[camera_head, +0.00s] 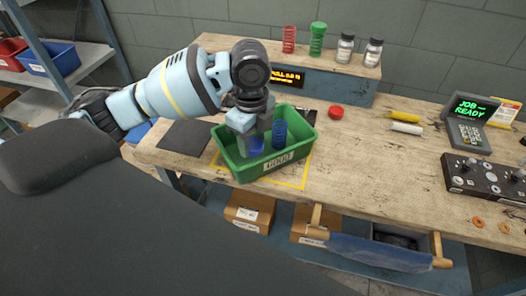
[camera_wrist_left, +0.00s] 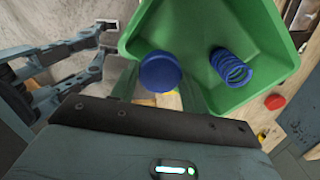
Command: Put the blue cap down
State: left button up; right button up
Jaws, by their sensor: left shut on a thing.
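My left gripper (camera_head: 252,139) is over the green bin (camera_head: 238,174), pointing down into it, and is shut on the blue cap (camera_head: 257,147). In the left wrist view the cap (camera_wrist_left: 159,72) is a round dark-blue disc at the fingertips, in front of the bin (camera_wrist_left: 262,30). A blue spring (camera_head: 279,135) stands in the bin to the right of the cap, apart from it; it also shows in the wrist view (camera_wrist_left: 231,67). Whether the cap touches the bin floor cannot be told.
A red cap (camera_head: 336,112) lies on the bench right of the bin. A red spring (camera_head: 289,39), a green spring (camera_head: 317,39) and two jars stand on the rear shelf. A control box (camera_head: 485,180) is at the right.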

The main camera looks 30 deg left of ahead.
pick_arm(q)
jog(key=m, duration=0.2)
jog(key=w+a+m, duration=0.1)
jog(key=m, duration=0.1)
jog(key=shift+w+a, duration=0.1)
jog(key=w+a+m, duration=0.1)
jog(key=m, duration=0.3)
jog(key=w+a+m, duration=0.1)
jog(key=m, duration=0.3)
jog(key=w+a+m+b, duration=0.1)
jog(key=m, duration=0.3)
jog(key=shift+r, duration=0.15)
pick_arm(e)
jog(key=shift+s+a+f, duration=0.1)
jog(key=shift+s+f, duration=0.6)
jog(key=shift+f, duration=0.05)
pick_arm(q)
jog(key=shift+f, duration=5.05)
pick_arm(e)
jog(key=shift+s+a+f+g, duration=0.1)
jog(key=shift+f+g, duration=0.15)
jog(key=shift+g, duration=0.05)
